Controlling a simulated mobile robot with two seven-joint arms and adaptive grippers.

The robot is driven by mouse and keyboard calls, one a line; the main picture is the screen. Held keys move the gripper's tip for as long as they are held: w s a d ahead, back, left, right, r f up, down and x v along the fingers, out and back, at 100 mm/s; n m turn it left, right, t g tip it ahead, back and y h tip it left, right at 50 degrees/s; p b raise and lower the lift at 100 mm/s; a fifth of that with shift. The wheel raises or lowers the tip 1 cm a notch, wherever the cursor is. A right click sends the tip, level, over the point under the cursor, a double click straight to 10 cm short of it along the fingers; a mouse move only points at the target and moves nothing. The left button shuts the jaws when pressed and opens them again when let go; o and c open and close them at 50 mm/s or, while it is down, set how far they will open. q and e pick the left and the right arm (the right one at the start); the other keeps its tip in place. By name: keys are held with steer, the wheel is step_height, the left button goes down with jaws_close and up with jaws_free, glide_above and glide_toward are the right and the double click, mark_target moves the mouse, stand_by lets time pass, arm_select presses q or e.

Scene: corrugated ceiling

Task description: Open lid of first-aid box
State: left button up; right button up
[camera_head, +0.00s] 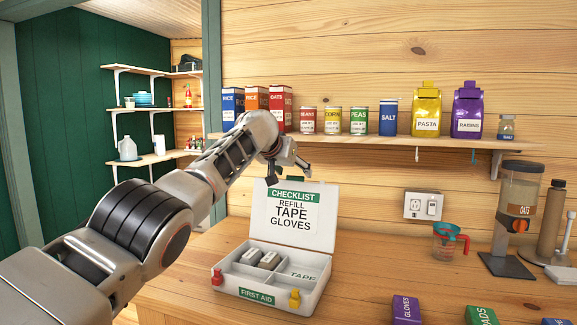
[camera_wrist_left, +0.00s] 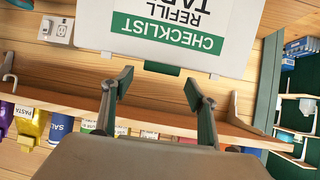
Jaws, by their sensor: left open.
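The first-aid box (camera_head: 264,299) stands on the wooden counter. Its lid (camera_head: 258,218) is raised upright at the back and carries a checklist reading "REFILL TAPE GLOVES". Two small light-topped items lie in one compartment, and another compartment is labelled "TAPE". A red latch and a yellow latch show at the front. My left gripper (camera_head: 290,170) is above the lid's top edge, apart from it. In the left wrist view the gripper (camera_wrist_left: 158,88) is open and empty, with the lid (camera_wrist_left: 180,30) beyond the fingertips. My right gripper is not in view.
A shelf (camera_head: 370,141) with boxes, cans and bags runs along the wall behind the box. A measuring cup (camera_head: 446,242) and an oats dispenser (camera_head: 518,205) stand to the right. A purple gloves box (camera_head: 406,310) lies at the front. Counter between them is clear.

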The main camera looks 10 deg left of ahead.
arm_select(q)
steer(key=shift+s+r, duration=0.2)
steer(key=v, duration=1.1)
steer(key=shift+s, duration=0.25)
steer(key=shift+r, duration=0.1)
